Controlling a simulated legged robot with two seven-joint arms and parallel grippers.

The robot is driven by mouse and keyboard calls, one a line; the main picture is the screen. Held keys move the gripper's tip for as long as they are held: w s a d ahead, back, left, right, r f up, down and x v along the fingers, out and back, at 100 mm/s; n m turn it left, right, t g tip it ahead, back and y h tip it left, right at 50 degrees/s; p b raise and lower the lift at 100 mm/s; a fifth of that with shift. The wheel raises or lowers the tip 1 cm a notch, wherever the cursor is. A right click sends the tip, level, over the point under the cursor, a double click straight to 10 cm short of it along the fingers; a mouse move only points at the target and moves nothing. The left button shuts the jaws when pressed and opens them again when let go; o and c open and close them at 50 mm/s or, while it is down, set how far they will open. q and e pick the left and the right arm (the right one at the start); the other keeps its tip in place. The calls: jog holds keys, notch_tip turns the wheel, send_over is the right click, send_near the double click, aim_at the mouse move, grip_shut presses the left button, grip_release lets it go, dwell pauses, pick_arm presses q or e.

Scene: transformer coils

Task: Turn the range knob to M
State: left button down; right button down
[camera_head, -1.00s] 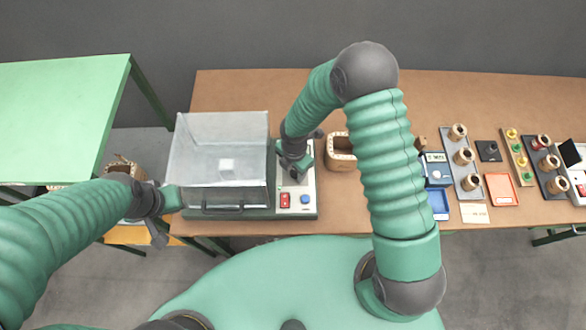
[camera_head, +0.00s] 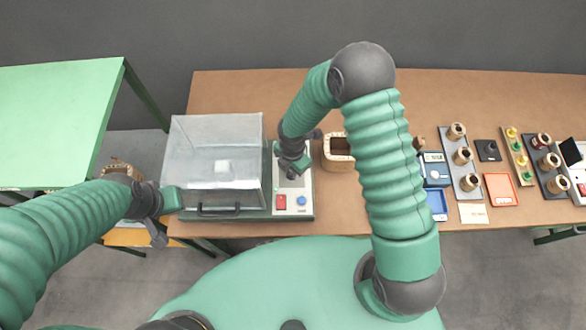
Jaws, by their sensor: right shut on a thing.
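The test unit has a clear-lidded box (camera_head: 214,160) on its left and a light control panel (camera_head: 292,191) on its right, with a red switch and a blue button near the front. My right gripper (camera_head: 292,172) points down onto the panel behind these buttons and is shut on the range knob, which its fingers hide. The knob's pointer and the M mark cannot be made out. My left gripper (camera_head: 172,198) is at the left side of the clear box, close to its wall; its fingers are too small to read.
A wooden container (camera_head: 338,152) stands right of the panel. Farther right are a blue meter (camera_head: 435,170), racks of coils (camera_head: 462,157) and an orange tray (camera_head: 502,189). A green table (camera_head: 60,110) stands at the left. My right arm covers part of the brown table.

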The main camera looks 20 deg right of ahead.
jog(key=shift+a, duration=0.2)
jog(key=shift+m, duration=0.7)
jog(key=m, duration=0.3)
jog(key=shift+m+b, duration=0.4)
jog(key=shift+m, duration=1.6)
jog(key=shift+r, duration=0.1)
